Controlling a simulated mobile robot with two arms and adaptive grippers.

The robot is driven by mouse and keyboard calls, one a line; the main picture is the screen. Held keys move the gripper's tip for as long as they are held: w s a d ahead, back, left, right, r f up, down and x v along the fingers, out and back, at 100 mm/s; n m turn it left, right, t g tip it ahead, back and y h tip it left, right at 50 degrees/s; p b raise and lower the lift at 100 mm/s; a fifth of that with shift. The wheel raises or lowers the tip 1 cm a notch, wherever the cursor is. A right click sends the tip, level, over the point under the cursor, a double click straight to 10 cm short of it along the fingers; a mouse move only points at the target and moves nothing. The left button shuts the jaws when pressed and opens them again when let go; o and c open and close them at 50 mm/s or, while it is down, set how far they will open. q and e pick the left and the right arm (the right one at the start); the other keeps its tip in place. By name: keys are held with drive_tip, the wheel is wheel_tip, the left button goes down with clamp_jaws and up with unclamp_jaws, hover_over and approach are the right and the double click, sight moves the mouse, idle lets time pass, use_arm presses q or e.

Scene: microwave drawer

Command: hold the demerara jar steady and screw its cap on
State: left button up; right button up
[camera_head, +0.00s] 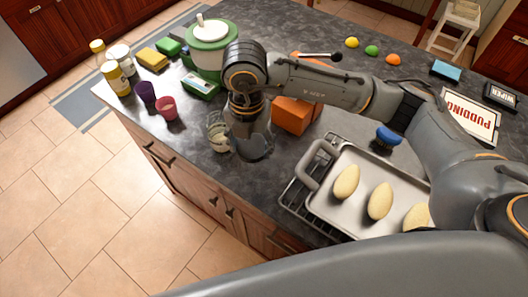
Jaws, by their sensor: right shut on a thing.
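My right gripper (251,146) reaches down from above at the front edge of the dark counter. It is shut on a small pale, glassy jar (216,134), which shows just left of the fingers and is partly hidden by them. I cannot read a label, so I cannot tell for sure that it is the demerara jar. I cannot make out a cap on it. My left gripper is not in view.
Several small jars (115,79) stand at the counter's left corner, near a purple cup (145,94) and a pink cup (166,108). A green-and-white canister (209,47) stands behind. An orange box (291,115) and a tray (354,209) of pale oval pieces lie right.

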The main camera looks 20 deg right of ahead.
use_arm(q)
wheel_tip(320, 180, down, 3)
drive_tip(key=b, duration=0.2)
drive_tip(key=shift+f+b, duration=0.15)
drive_tip(key=shift+b, duration=0.15)
use_arm(e)
drive_tip(key=s+a+r, duration=0.4)
drive_tip(key=a, duration=0.4)
